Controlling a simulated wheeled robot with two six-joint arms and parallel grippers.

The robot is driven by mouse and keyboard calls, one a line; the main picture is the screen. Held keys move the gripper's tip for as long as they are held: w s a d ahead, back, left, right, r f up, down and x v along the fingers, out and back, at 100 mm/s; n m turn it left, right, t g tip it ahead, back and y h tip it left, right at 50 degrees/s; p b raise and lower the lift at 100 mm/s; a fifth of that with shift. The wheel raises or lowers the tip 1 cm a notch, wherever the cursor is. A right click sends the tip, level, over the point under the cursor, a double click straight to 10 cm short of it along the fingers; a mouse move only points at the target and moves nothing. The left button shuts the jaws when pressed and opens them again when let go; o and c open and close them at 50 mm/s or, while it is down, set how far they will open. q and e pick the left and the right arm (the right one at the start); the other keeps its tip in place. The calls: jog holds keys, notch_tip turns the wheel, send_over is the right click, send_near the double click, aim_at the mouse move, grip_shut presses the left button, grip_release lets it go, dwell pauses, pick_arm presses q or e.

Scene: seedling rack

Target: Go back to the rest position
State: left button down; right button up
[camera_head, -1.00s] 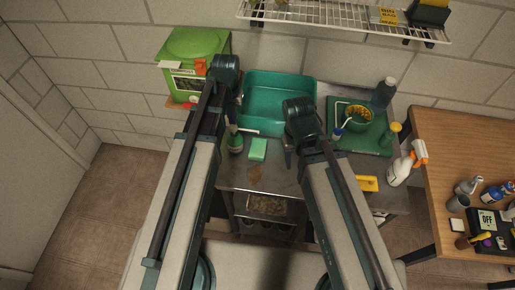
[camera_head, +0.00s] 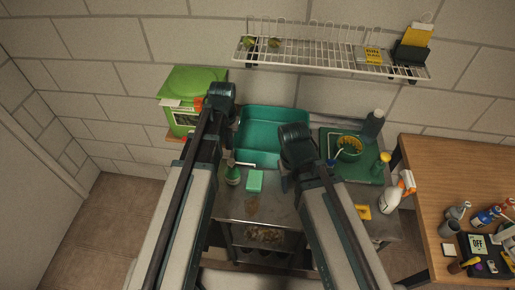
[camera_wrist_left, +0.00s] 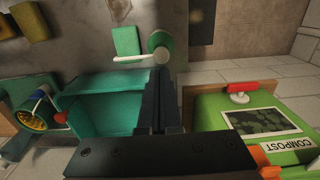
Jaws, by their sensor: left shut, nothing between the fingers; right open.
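My left gripper (camera_wrist_left: 162,75) shows in the left wrist view with its dark fingers together and nothing between them. It is above the counter, beside the teal basin (camera_wrist_left: 105,110) and the green compost bin (camera_wrist_left: 225,105). In the head view my left arm's end is at the basin's left edge and hides most of that gripper. My right gripper (camera_head: 285,183) is mostly hidden under its arm, at the basin's front right corner. The visible part is apart from the green sponge (camera_head: 255,182), and I see nothing held in it.
A wire shelf (camera_head: 320,60) hangs on the wall behind. A soap bottle (camera_head: 233,174) stands near the left arm. A wooden table (camera_head: 450,180) with bottles is at the right.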

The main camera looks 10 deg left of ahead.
pick_arm(q)
jog(key=s+d+f+m+b, duration=0.1)
jog(key=s+d+f+b, duration=0.4)
jog(key=s, duration=0.2)
jog(key=s+d+f+m+y+b, duration=0.1)
jog(key=s+d+f+m+b, duration=0.1)
jog(key=s+d+f+b, duration=0.2)
jog(key=s+d+f, duration=0.1)
jog(key=s, duration=0.2)
jog(key=shift+f+b, duration=0.25)
jog(key=shift+b, duration=0.1)
pick_arm(e)
notch_tip(320, 180, down, 11)
jog(key=shift+r, duration=0.2)
